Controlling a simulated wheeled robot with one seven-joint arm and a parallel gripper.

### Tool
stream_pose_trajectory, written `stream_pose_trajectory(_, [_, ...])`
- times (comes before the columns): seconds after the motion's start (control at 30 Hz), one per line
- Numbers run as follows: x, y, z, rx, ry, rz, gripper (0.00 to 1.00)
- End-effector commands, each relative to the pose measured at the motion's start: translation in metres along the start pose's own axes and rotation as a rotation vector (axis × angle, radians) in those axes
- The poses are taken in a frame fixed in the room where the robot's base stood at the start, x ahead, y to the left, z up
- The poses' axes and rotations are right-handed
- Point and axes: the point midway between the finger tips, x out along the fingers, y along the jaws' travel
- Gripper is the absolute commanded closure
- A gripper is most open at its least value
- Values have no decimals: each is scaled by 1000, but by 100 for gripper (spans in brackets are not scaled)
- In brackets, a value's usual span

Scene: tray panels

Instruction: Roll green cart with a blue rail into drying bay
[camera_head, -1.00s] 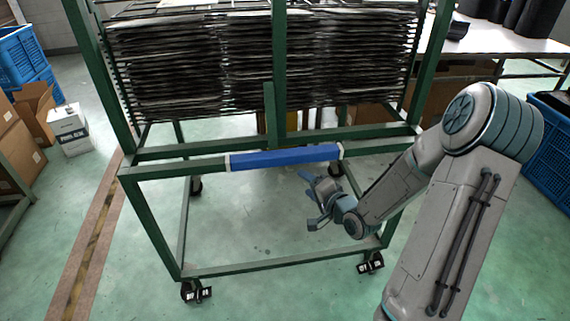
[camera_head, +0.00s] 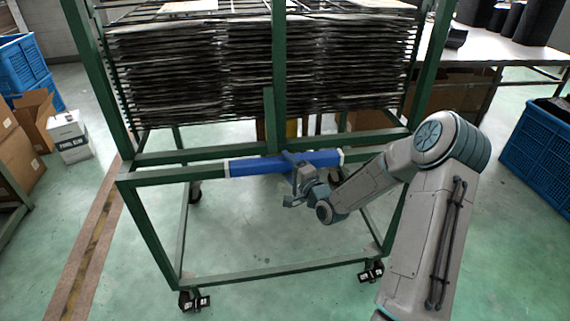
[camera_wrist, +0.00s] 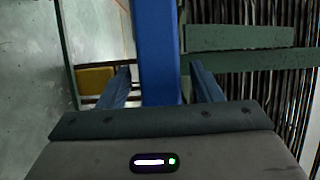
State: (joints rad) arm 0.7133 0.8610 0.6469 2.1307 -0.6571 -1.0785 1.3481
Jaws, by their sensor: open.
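The green cart (camera_head: 150,230) stands on casters and carries stacks of dark panels (camera_head: 165,70) on its rack. Its blue rail (camera_head: 255,166) runs level across the near side, with white ends. My gripper (camera_head: 290,160) is at the rail, right of its middle. In the wrist view the rail (camera_wrist: 158,50) passes between the two open fingers of my gripper (camera_wrist: 165,85), with a gap on each side. The fingers are not closed on it. The drying bay cannot be made out for certain.
A brown and dark striped line (camera_head: 92,235) runs along the floor left of the cart. Boxes (camera_head: 70,135) and blue crates (camera_head: 22,60) stand at the left. A blue crate (camera_head: 540,140) and a white table (camera_head: 500,48) are at the right. Green floor in front is clear.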

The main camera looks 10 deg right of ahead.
Motion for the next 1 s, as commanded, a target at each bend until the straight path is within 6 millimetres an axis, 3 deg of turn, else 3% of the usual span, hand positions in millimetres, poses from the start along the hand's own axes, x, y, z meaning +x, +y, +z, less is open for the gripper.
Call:
stream_pose_trajectory(0.2, [19, 0, 0, 1, 0, 1, 41])
stream_pose_trajectory(0.5, [21, 0, 0, 0, 1, 1, 41])
stream_pose_trajectory(0.73, [21, 0, 0, 0, 1, 1, 100])
stream_pose_trajectory(1.0, [20, 1, -4, 0, 6, 2, 100])
